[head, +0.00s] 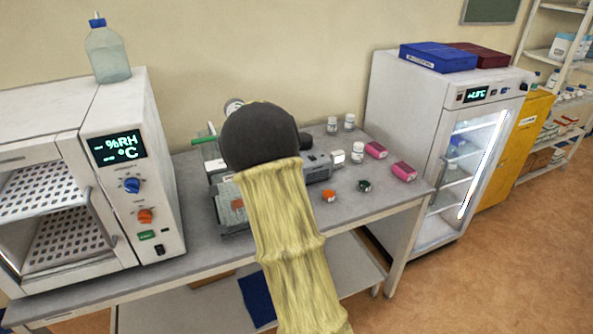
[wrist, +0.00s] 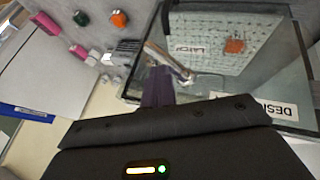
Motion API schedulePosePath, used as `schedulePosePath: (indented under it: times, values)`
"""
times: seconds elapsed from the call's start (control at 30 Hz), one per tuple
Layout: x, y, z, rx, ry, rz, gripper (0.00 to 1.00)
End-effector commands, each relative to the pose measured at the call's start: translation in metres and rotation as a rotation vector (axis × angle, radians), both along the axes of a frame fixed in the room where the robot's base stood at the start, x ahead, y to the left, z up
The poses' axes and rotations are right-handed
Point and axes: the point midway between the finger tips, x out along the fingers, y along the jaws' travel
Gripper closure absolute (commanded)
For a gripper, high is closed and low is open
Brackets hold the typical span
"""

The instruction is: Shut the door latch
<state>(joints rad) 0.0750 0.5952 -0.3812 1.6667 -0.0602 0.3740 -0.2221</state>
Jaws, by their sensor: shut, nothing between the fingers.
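In the wrist view my gripper (wrist: 158,82) shows as dark, shut fingers with nothing between them. The fingertips are close to the edge of a clear-walled box (wrist: 133,90), beside a metal, bar-like part (wrist: 170,60) that appears to be the door latch. Whether they touch it I cannot tell. A "LATCH" label (wrist: 190,49) and a small orange piece (wrist: 234,45) show close by on the box. A white label (wrist: 275,108) starting "DESI" is at the right. In the head view my arm hides the gripper and latch; part of the box (head: 234,220) shows beside it.
A humidity oven (head: 125,180) stands at the left of the bench (head: 352,205), with a bottle (head: 107,55) on top. Pink boxes (head: 404,171), white jars (head: 349,122) and an orange-capped vial (head: 328,196) stand right of my arm. A glass-door fridge (head: 410,100) is beyond.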

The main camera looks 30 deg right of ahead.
Motion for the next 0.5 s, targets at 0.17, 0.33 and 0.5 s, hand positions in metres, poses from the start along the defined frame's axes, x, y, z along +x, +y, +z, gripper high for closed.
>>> schedulePosePath:
  times: [0.17,0.33,0.5]
  values:
    - [-0.001,0.001,-0.006,0.002,0.000,-0.006,1.00]
    - [0.000,0.006,-0.009,-0.023,0.005,-0.005,1.00]
    - [0.001,0.010,-0.014,-0.095,0.020,-0.005,1.00]
